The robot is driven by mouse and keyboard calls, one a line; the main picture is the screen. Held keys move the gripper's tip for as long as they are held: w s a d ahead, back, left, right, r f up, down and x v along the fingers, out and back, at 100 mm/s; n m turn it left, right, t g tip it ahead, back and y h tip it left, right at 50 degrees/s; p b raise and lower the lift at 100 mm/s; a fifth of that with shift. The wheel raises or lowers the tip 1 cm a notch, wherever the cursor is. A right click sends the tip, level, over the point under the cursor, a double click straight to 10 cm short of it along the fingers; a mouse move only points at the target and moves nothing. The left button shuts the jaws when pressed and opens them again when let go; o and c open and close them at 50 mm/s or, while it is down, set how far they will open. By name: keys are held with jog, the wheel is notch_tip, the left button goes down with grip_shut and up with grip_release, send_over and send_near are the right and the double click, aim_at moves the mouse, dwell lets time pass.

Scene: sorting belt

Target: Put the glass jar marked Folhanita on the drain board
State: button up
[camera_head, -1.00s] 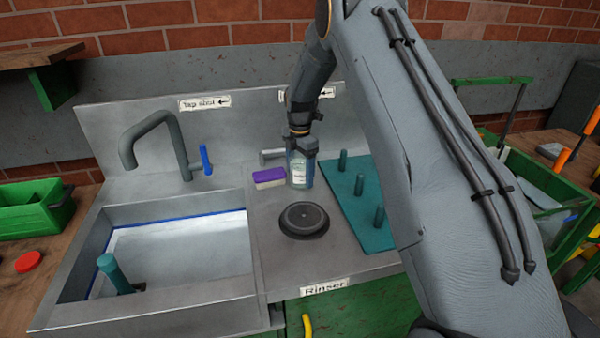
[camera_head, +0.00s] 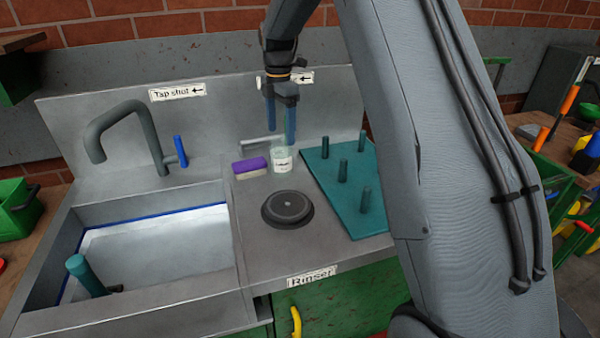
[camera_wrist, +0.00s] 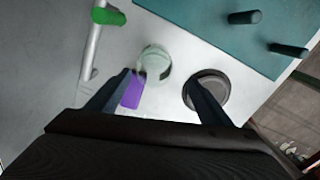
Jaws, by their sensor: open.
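A small glass jar (camera_head: 281,160) with a white label stands on the steel counter between the purple sponge and the drain board; the label's writing is too small to read. In the wrist view the jar (camera_wrist: 154,62) shows from above, beyond the fingertips. My gripper (camera_head: 281,141) is open and empty, its two blue fingers pointing down above and just behind the jar. In the wrist view my gripper (camera_wrist: 162,75) has its fingers wide apart. The teal drain board (camera_head: 335,195) with several upright pegs lies right of the jar, partly hidden by my arm.
A purple and white sponge (camera_head: 250,167) lies left of the jar. A round black rinser (camera_head: 288,208) sits in front of it. A grey tap (camera_head: 130,130) with a blue lever stands over the sink (camera_head: 240,262) at left. A small pipe (camera_head: 258,142) is behind the jar.

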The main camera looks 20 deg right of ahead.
jog(key=s+f+m, duration=0.2)
jog(key=s+m, duration=0.8)
jog(key=s, duration=0.7)
jog(key=s+f+m+t, duration=0.1)
jog(key=s+f+m, duration=0.2)
jog(key=s+m, duration=0.8)
jog(key=s, duration=0.7)
jog(key=shift+f, duration=0.2)
